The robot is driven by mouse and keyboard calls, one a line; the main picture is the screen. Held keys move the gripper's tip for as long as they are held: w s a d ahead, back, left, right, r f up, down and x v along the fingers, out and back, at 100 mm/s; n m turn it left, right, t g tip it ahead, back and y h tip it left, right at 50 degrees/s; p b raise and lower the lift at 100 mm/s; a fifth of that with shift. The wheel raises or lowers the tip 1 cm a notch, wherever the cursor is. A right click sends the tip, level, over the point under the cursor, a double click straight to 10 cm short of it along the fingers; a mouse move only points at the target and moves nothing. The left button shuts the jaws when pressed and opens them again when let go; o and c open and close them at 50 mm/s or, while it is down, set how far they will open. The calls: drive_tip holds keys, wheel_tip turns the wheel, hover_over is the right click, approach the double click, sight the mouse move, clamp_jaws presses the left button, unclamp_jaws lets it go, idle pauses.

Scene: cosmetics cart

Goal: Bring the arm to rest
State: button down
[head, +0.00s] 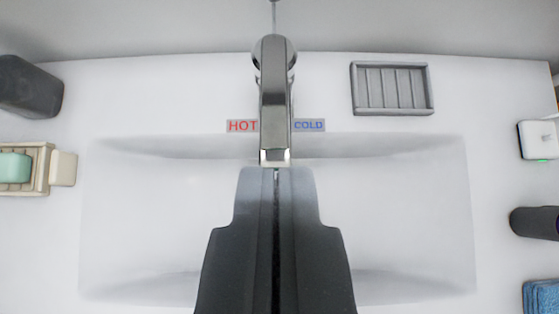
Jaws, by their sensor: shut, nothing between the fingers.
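My gripper (277,175) shows in the head view at the bottom middle, dark grey and pointing forward over the sink basin. Its two fingers are pressed together with only a thin dark seam between them, and it holds nothing. Its tips appear just below the end of the chrome faucet (275,95) in the picture. I cannot tell whether they touch it. The gripper hides the middle of the white basin (130,220).
A grey ribbed soap tray (392,89) lies empty at back right. At left are a dark container (28,86) and a beige holder (43,170) with a green bar (14,167). At right are a white device (538,140), a dark cylinder (535,222) and a blue cloth (541,297).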

drive_tip(key=s+r+t+b, duration=0.1)
drive_tip(key=s+r, duration=0.3)
drive_tip(key=r, duration=0.6)
drive_tip(key=s+r+t+b, duration=0.1)
drive_tip(key=s+r+t, duration=0.2)
drive_tip(key=r, duration=0.7)
drive_tip(key=s+r+t+b, duration=0.1)
drive_tip(key=s+r+t, duration=0.2)
drive_tip(key=s+r, duration=0.4)
wheel_tip(320, 180, up, 3)
drive_tip(key=shift+d+r+m+b, duration=0.2)
drive_tip(key=shift+d+m+b, duration=0.1)
drive_tip(key=shift+b, duration=0.1)
